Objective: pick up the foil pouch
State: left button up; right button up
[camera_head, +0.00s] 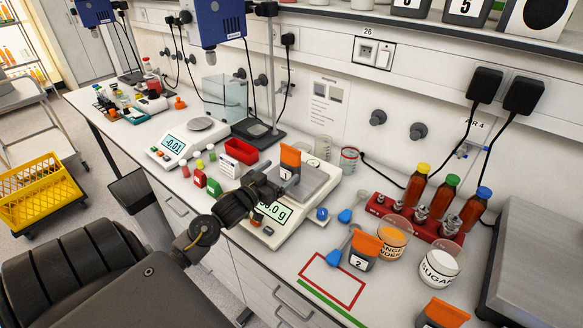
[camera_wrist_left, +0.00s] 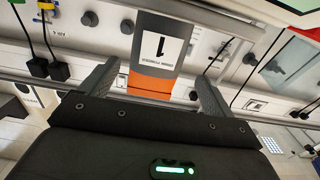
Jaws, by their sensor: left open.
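The foil pouch (camera_head: 290,158) is grey with an orange top and a white label marked 1. In the head view it shows at the balance's metal pan (camera_head: 310,182); its base is partly hidden by my gripper. In the left wrist view the pouch (camera_wrist_left: 157,50) appears upside down, with its orange band toward the gripper. My left gripper (camera_head: 280,183) is open. In the wrist view its fingers (camera_wrist_left: 158,78) stand on either side of the pouch, with gaps visible on both sides. My right gripper is not in view.
A second grey pouch labelled 2 (camera_head: 360,252) stands right of the balance, near the orange powder cup (camera_head: 391,240) and sugar cup (camera_head: 440,265). Brown bottles stand in a red rack (camera_head: 390,208). A red tray (camera_head: 241,152) lies left.

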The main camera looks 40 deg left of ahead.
aim_at(287, 168)
pick_arm(q)
jog(key=shift+w, duration=0.25)
jog(key=shift+w+r, duration=0.1)
jog(key=shift+w, duration=0.05)
jog(key=w+p, duration=0.1)
jog(key=w, duration=0.2)
jog(key=w+p, duration=0.1)
jog(key=w, duration=0.1)
jog(key=shift+d+f+p, duration=0.25)
jog(key=shift+f+p, duration=0.05)
jog(key=shift+s, duration=0.2)
jog(key=shift+c, duration=0.6)
jog(key=shift+w, duration=0.1)
jog(key=c, duration=1.1)
jog(key=shift+c, duration=0.2)
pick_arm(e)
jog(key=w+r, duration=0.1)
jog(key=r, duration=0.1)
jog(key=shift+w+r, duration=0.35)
pick_arm(q)
jog(key=shift+r, duration=0.15)
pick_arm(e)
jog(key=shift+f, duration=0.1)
